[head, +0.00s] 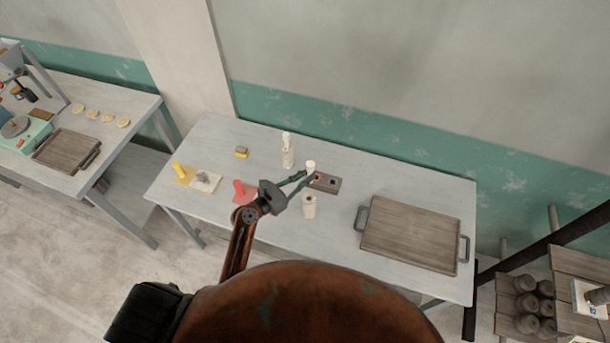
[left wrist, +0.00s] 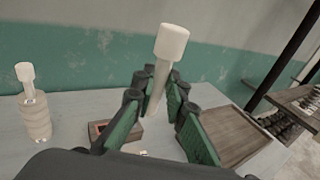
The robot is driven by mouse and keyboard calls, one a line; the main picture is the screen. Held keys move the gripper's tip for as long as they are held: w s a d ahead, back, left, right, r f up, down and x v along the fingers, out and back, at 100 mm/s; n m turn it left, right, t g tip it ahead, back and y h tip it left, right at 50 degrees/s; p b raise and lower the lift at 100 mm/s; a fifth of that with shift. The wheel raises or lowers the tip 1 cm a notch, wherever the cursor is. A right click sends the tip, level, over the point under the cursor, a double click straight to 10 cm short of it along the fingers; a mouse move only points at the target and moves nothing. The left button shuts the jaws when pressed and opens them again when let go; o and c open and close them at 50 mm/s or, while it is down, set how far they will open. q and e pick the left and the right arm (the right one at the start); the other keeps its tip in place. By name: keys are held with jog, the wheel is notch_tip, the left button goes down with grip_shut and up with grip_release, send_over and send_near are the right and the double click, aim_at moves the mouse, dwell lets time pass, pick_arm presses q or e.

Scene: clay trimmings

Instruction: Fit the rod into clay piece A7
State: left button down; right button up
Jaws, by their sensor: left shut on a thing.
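My left gripper (head: 307,186) is shut on the rod (left wrist: 160,80), a pale tapered shaft with a wide cream head, held roughly upright. Its head also shows in the head view (head: 311,165). A cream clay piece (head: 309,207) with a dark opening on top stands just in front of the gripper. A second cream clay piece (head: 288,159) stands behind, with a pale-headed rod (head: 286,138) upright in its top; it also shows in the left wrist view (left wrist: 36,121). I cannot read an A7 label. My right gripper is not in view.
A brown block with dark holes (head: 328,182) lies beside the gripper. A wooden tray (head: 410,237) with handles fills the table's right. Red (head: 242,192) and yellow (head: 181,172) items and a small yellow-grey block (head: 241,152) lie left. The back right of the table is clear.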

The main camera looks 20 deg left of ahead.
pick_arm(q)
jog(key=b, duration=0.3)
send_over(305, 201)
jog(key=shift+f, duration=2.75)
jog(key=shift+p, duration=0.65)
jog(key=shift+f+b, duration=3.8)
jog(key=shift+f, duration=1.3)
